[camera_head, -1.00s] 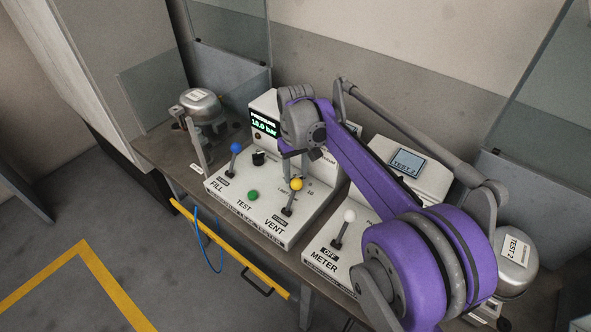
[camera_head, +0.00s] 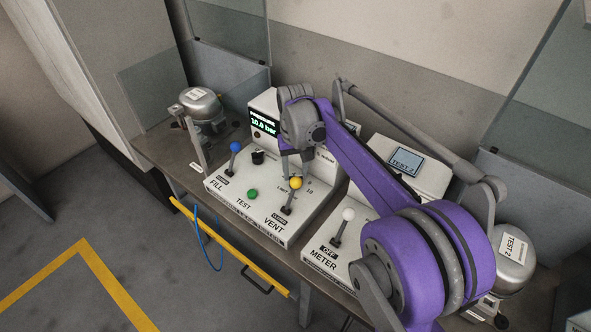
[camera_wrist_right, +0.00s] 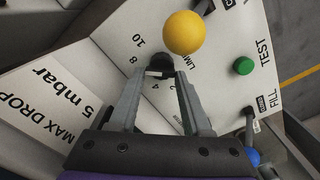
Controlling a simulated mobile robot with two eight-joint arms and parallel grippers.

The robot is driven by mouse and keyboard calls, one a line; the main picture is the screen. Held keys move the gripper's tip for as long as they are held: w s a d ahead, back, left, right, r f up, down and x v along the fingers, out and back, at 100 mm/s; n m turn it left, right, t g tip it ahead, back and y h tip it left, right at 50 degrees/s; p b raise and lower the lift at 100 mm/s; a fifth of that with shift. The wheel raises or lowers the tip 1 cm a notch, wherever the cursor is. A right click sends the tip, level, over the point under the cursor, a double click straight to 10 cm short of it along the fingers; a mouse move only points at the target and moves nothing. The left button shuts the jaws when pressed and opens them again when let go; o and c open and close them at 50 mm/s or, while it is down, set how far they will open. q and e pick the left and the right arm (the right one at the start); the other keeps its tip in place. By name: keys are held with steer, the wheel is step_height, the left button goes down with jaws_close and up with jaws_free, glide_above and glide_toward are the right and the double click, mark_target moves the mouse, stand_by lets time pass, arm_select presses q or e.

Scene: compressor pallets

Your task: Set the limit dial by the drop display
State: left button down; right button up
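In the right wrist view the black limit dial (camera_wrist_right: 160,66) sits on the white panel, with a scale around it; 10, 8, 4 and 2 are readable. My right gripper (camera_wrist_right: 162,75) points down at the dial, one fingertip on each side. I cannot tell whether the fingers press on it. The dial's pointer is not clear. The printed drop value "MAX DROP 5 mbar" (camera_wrist_right: 55,105) shows at the left of that view. In the head view my right gripper (camera_head: 296,165) is over the panel and the dial is hidden. My left gripper is not in view.
A yellow-knobbed vent lever (camera_head: 295,183) stands close beside my right gripper. A blue-knobbed fill lever (camera_head: 235,147), green test button (camera_head: 252,194) and pressure display reading 10.0 bar (camera_head: 264,124) share the panel. A white-knobbed meter lever (camera_head: 348,215) stands to the right.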

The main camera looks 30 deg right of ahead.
steer(key=o, duration=0.4)
step_height(320, 180, up, 11)
steer(key=p, duration=0.1)
stand_by(0.3)
steer(key=shift+f, duration=0.1)
stand_by(0.4)
steer(key=s+a+f+n+t+p, duration=0.1)
steer(key=s+a+f, duration=0.2)
steer(key=s, duration=0.4)
steer(key=s+a+f+n+t+p, duration=0.1)
steer(key=s+a+f+t+p, duration=0.1)
steer(key=s+a+f, duration=0.2)
steer(key=s+a+f+n+t+p, duration=0.1)
steer(key=s+a+f+t, duration=0.1)
steer(key=s, duration=0.8)
steer(key=shift+a+f+n+p, duration=0.3)
steer(key=shift+a+f, duration=0.6)
steer(key=shift+a, duration=0.15)
